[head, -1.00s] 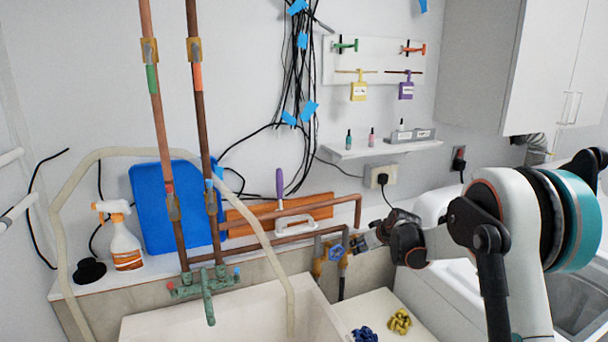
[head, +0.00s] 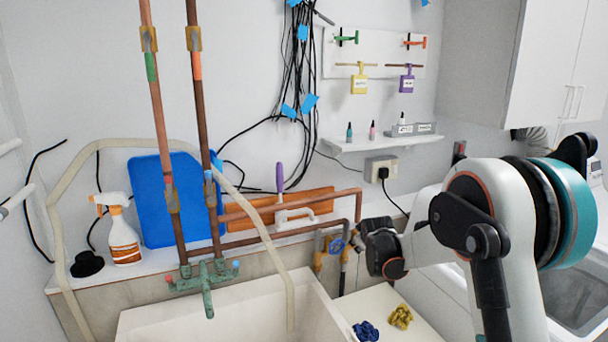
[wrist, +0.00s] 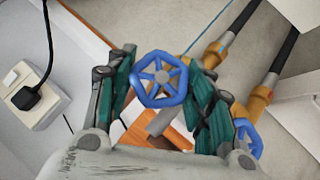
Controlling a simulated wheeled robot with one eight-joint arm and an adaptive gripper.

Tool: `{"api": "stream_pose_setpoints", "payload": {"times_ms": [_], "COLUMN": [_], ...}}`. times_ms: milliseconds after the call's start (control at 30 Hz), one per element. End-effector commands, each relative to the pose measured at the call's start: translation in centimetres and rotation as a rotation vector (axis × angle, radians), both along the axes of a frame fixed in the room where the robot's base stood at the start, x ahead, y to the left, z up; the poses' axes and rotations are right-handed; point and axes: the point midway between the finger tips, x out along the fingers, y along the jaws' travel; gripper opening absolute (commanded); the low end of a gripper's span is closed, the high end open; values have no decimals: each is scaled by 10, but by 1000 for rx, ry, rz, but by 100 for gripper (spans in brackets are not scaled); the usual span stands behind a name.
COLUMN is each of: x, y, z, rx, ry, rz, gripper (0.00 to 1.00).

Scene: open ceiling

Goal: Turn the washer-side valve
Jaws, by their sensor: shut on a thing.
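A blue handwheel (wrist: 160,80) with spokes sits between the two green-padded fingers of my gripper (wrist: 162,86) in the wrist view; the fingers are closed on it from both sides. A second blue handwheel (wrist: 248,137) shows at the lower right, partly behind the right finger, near brass fittings (wrist: 215,54) with dark hoses. In the head view a blue handwheel (head: 337,245) shows just left of my gripper (head: 352,241), on the brass valves below the copper pipes. Which of the two wheels this is, I cannot tell. The fingertips are mostly hidden there.
Copper pipes (head: 290,205) run just above the valves. The sink (head: 225,315) lies below left. A loose blue wheel (head: 366,331) and a yellow wheel (head: 401,317) lie on the white surface. A wall socket with a black plug (head: 381,168) is above my gripper.

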Motion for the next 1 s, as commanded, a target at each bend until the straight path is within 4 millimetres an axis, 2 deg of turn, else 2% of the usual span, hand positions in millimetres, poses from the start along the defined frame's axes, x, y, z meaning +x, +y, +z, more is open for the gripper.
{"api": "stream_pose_setpoints", "payload": {"times_ms": [200, 633, 1000], "x": [-1, -1, -1], "y": [1, 1, 2], "z": [-2, -2, -4], "rx": [-95, -124, -290], "ry": [-39, -51, -119], "rz": [1, 0, 1], "gripper": [19, 20, 20]}}
